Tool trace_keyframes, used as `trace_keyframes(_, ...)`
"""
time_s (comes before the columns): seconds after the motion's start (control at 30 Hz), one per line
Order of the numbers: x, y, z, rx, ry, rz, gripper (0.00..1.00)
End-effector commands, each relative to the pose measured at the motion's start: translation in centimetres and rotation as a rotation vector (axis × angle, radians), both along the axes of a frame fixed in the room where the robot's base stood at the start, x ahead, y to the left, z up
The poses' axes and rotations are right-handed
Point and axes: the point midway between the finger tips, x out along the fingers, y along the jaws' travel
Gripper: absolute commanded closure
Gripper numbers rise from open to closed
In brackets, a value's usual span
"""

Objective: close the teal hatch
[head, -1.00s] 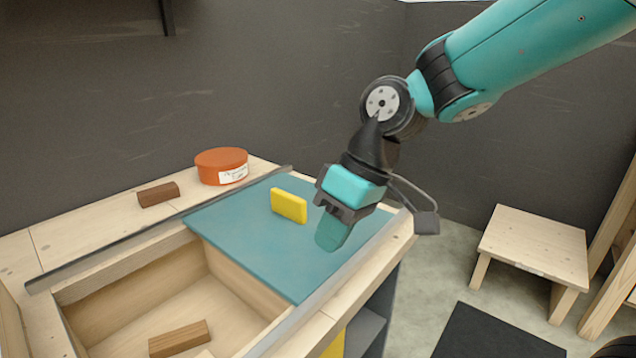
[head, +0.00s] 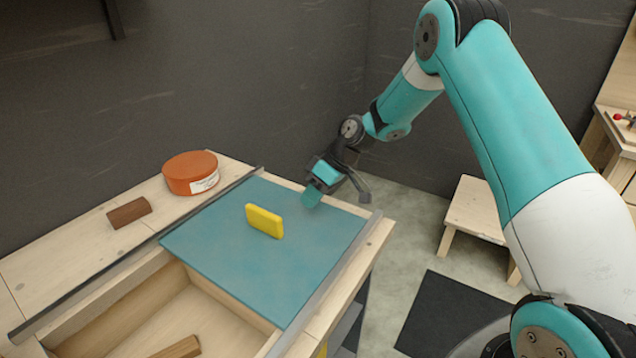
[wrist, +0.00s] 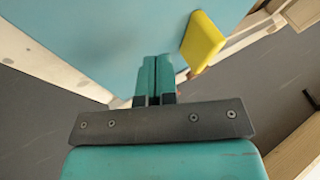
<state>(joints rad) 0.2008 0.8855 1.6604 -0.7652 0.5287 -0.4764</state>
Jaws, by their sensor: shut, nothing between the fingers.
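The teal hatch (head: 225,255) is a flat sliding panel between two grey rails on the wooden bench. It covers the right, far part of an open compartment (head: 165,310); the near left part is uncovered. A yellow block-like handle (head: 264,221) stands up from the hatch. My gripper (head: 309,197) is shut and empty, above the hatch's far right edge, beyond the handle. In the wrist view the shut teal fingers (wrist: 154,80) are over the hatch (wrist: 95,35), with the yellow handle (wrist: 203,42) to their right and apart from them.
An orange round tin (head: 190,173) and a brown wooden block (head: 128,212) sit on the bench top left of the hatch. Another brown block (head: 180,348) lies in the compartment. A wooden stool (head: 474,212) and dark mat (head: 447,310) are on the floor at right.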

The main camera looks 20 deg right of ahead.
Motion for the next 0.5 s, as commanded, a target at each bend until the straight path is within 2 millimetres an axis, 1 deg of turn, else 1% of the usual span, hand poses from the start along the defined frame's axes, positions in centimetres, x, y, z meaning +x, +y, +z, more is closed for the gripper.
trace_keyframes(0.03, 0.0, 0.8, -0.8, 0.001, 0.003, 0.004, 1.0)
trace_keyframes(0.1, 0.0, 1.8, -2.0, 0.0, 0.004, 0.004, 1.0)
trace_keyframes(0.2, 0.0, 3.0, -3.3, 0.0, 0.003, 0.006, 1.0)
trace_keyframes(0.23, -0.3, 3.5, -2.9, 0.001, 0.001, 0.005, 1.0)
trace_keyframes(0.3, -1.0, 4.4, -2.9, 0.0, 0.0, 0.004, 1.0)
trace_keyframes(0.5, -1.9, 5.8, -3.1, -0.001, 0.0, 0.004, 1.0)
